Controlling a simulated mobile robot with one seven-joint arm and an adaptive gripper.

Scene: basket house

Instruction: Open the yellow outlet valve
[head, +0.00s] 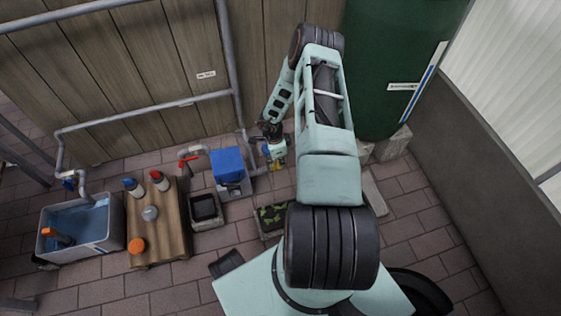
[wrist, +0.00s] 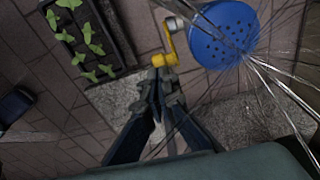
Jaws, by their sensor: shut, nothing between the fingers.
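The yellow outlet valve (wrist: 166,58) shows in the wrist view as a bent yellow lever, with a grey piece at its upper end. It sits just left of a blue perforated round head (wrist: 222,35). My gripper (wrist: 157,78) is shut and empty, its fingertips right below the lower yellow end. I cannot tell whether they touch it. In the head view my gripper (head: 272,147) points down, and a bit of yellow (head: 279,164) shows just below it. My arm hides much of the area around it there.
Thin clear streaks like water fan out around the blue head. A seedling tray (wrist: 88,38) lies to the left. A blue box (head: 228,163), red-handled valve (head: 187,161), wooden table (head: 158,220) and water tub (head: 76,228) stand left. A green tank (head: 392,65) stands behind.

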